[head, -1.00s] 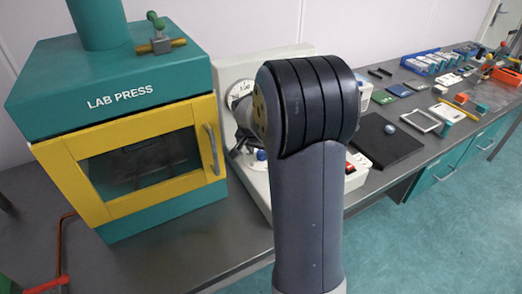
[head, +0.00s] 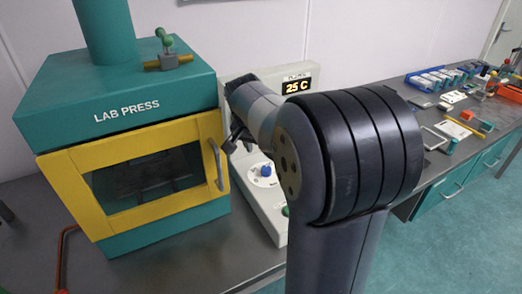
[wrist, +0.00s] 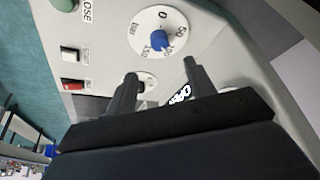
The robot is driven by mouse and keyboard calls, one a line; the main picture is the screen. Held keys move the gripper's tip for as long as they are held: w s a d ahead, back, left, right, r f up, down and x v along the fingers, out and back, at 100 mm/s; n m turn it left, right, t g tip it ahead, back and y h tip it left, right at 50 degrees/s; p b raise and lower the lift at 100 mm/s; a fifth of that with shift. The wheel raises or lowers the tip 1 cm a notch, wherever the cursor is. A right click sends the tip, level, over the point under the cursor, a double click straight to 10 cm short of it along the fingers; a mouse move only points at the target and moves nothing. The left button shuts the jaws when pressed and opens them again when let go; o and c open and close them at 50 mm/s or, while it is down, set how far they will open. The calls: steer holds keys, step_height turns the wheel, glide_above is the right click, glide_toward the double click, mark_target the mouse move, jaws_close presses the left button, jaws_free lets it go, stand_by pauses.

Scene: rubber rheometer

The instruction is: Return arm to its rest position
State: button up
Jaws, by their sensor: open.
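My arm rises through the middle of the head view, with its large dark joint in front of the bench. My gripper (head: 237,138) shows small and dark at the arm's far end, in front of the grey control panel (head: 238,78). In the wrist view my gripper (wrist: 160,70) has its two fingers spread, with nothing between them. The fingers point toward the panel's blue knob (wrist: 157,40) on a white dial. The gap to the panel cannot be told. The display (head: 297,86) reads 25 C.
The teal and yellow lab press (head: 130,130) stands left of the panel, its door shut. In the wrist view the panel has a white switch (wrist: 69,54), a red switch (wrist: 74,85) and a green button (wrist: 66,4). Trays and small items crowd the bench (head: 395,90) at right.

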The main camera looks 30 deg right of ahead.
mark_target(266, 168)
stand_by(0.3)
steer(key=x, duration=1.1)
steer(key=shift+p, duration=0.35)
steer(key=shift+d+r+p, duration=0.1)
steer(key=shift+r+p, duration=0.15)
steer(key=shift+p, duration=0.2)
steer(key=shift+s+n+p, duration=0.1)
steer(key=shift+n+p, duration=0.3)
steer(key=shift+n, duration=0.3)
steer(key=shift+f, duration=0.1)
steer(key=shift+f, duration=0.15)
